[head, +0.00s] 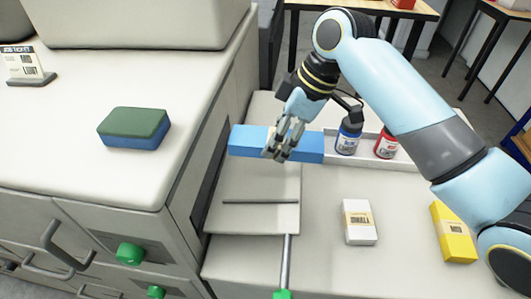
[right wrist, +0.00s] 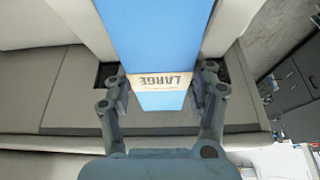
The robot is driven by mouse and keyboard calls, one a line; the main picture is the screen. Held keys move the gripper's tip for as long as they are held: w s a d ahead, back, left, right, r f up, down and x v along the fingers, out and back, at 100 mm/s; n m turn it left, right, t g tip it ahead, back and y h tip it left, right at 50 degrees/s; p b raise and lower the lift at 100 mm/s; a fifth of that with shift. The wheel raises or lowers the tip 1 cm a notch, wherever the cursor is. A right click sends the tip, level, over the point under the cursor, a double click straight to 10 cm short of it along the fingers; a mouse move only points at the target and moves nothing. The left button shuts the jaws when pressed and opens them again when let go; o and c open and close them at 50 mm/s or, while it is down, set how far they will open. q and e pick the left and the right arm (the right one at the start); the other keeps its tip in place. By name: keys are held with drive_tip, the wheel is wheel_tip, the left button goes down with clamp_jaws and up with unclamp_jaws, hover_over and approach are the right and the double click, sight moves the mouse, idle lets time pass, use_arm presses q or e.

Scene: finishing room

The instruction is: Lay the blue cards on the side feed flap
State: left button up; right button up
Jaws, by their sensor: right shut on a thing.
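The blue cards (head: 248,140) are a long blue pack at the far end of the side feed flap in the head view. In the right wrist view the pack (right wrist: 160,40) shows a pale label reading LARGE. My right gripper (head: 279,152) is shut on the pack, with a finger on each side in the right wrist view (right wrist: 160,100). The side feed flap (head: 255,217) is a pale plate with a dark bar across it, sticking out from the machine's side. The pack hides its far edge. I cannot tell whether the pack touches it. My left gripper is out of view.
A white pack (head: 359,222) and a yellow pack (head: 453,232) lie on the right surface. A blue bottle (head: 347,138) and a red bottle (head: 386,144) stand in a tray behind. A green-and-blue sponge (head: 134,127) lies on the machine top. The flap's near part is clear.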

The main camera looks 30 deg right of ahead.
drive_tip(key=shift+w+a+f, duration=0.75)
drive_tip(key=shift+a+f, duration=0.15)
drive_tip(key=shift+a, duration=0.05)
wheel_tip(320, 180, down, 3)
drive_tip(key=shift+f, duration=0.35)
drive_tip(key=shift+f, duration=0.55)
drive_tip(key=o, duration=1.5)
drive_tip(key=shift+r, duration=0.15)
